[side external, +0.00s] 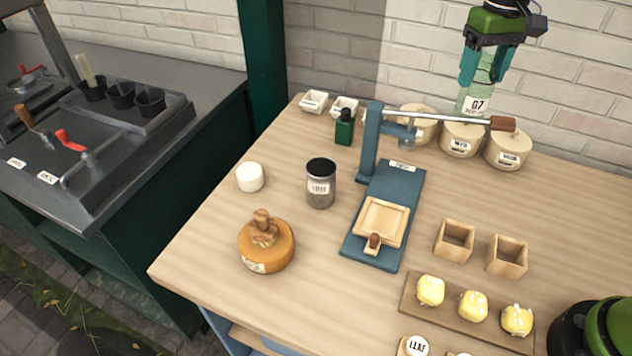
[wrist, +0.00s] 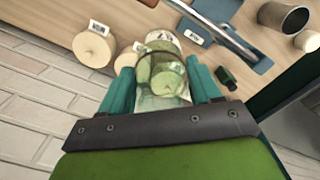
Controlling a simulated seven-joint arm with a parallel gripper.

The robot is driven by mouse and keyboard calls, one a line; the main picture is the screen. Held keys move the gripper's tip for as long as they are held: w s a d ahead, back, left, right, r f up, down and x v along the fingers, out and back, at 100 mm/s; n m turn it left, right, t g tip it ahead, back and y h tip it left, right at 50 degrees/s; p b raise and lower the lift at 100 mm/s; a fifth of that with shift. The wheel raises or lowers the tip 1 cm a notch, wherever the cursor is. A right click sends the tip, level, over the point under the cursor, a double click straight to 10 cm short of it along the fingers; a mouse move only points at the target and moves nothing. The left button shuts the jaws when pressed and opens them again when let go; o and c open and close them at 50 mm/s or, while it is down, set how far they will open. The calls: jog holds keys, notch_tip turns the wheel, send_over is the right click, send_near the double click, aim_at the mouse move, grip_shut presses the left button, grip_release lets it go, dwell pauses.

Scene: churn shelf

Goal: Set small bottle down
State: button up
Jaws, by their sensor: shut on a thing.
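My gripper (side external: 481,72) is at the upper right of the side view, high over the back of the table. Its teal fingers are shut on a clear, pale green small bottle (side external: 476,98) with a white label reading "G7" or similar. In the wrist view my gripper (wrist: 165,88) has one finger on each side of the bottle (wrist: 160,68). The bottle hangs roughly upright in front of the brick wall, near the round lidded pots. Its lower end overlaps the middle pot in the side view, and I cannot tell the gap between them.
Lidded cream pots (side external: 508,150) line the table's back edge. A blue lever press (side external: 368,145) with a long handle stands in front of them. Bare wood (side external: 290,135) shows between these.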

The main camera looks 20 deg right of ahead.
aim_at(476, 83)
jog(key=f, duration=0.2)
jog(key=f+n, duration=0.1)
jog(key=shift+w+a, duration=0.1)
jog(key=shift+w, duration=0.15)
jog(key=s+d+r+m, duration=0.3)
jog(key=s+d+m, duration=0.2)
jog(key=s+d, duration=1.2)
jog(key=s+d+f+m, duration=0.1)
jog(key=s+d+f, duration=0.15)
jog(key=s, duration=0.45)
jog(key=s+d+f, duration=0.2)
jog(key=s+f, duration=0.1)
jog(key=s, duration=0.3)
jog(key=s+a+f+n, duration=0.1)
jog(key=s+a+f, duration=0.1)
jog(key=f, duration=0.9)
jog(key=shift+s+f, duration=0.25)
jog(key=shift+s, duration=0.6)
